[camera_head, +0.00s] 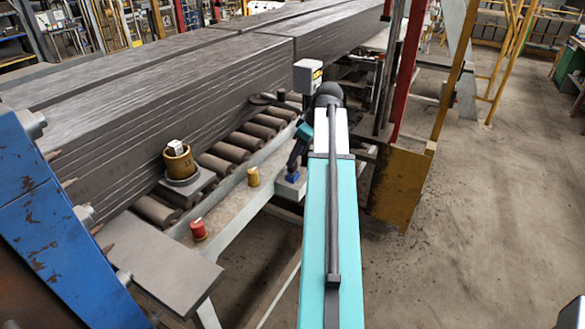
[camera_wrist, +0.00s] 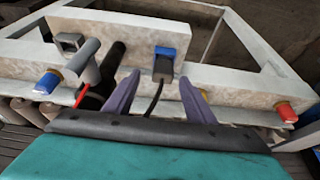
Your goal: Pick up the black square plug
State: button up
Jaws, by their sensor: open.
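The black square plug (camera_wrist: 163,69) shows in the wrist view near the middle, with a dark cable running down from it toward me. It sits against a blue socket piece (camera_wrist: 172,52) on a pale, worn beam. My gripper (camera_wrist: 160,82) is open, with one purple finger on each side of the plug and a gap on both sides. I cannot tell how far the fingertips reach along the plug. In the head view my gripper (camera_head: 296,158) points down at the blue piece (camera_head: 292,176) on the rail; the plug cannot be made out there.
In the wrist view, a grey connector (camera_wrist: 86,62) with a red cable and a black cylinder (camera_wrist: 112,62) stand left of my gripper. A red-capped piece (camera_wrist: 287,111) is at right. In the head view, rollers (camera_head: 243,141) and stacked dark slabs (camera_head: 170,95) lie left.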

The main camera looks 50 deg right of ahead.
aim_at(293, 170)
jog(key=shift+w+a+f+p, duration=0.15)
jog(key=shift+a+f+p, duration=0.15)
jog(key=shift+f, duration=0.15)
jog(key=shift+w+a+f+p, duration=0.15)
jog(key=shift+f+p, duration=0.15)
jog(key=shift+f, duration=0.15)
jog(key=shift+x, duration=1.15)
jog(key=shift+d, duration=0.1)
jog(key=shift+c, duration=0.3)
jog(key=c, duration=1.2)
jog(key=shift+o, duration=0.2)
jog(key=shift+r, duration=0.15)
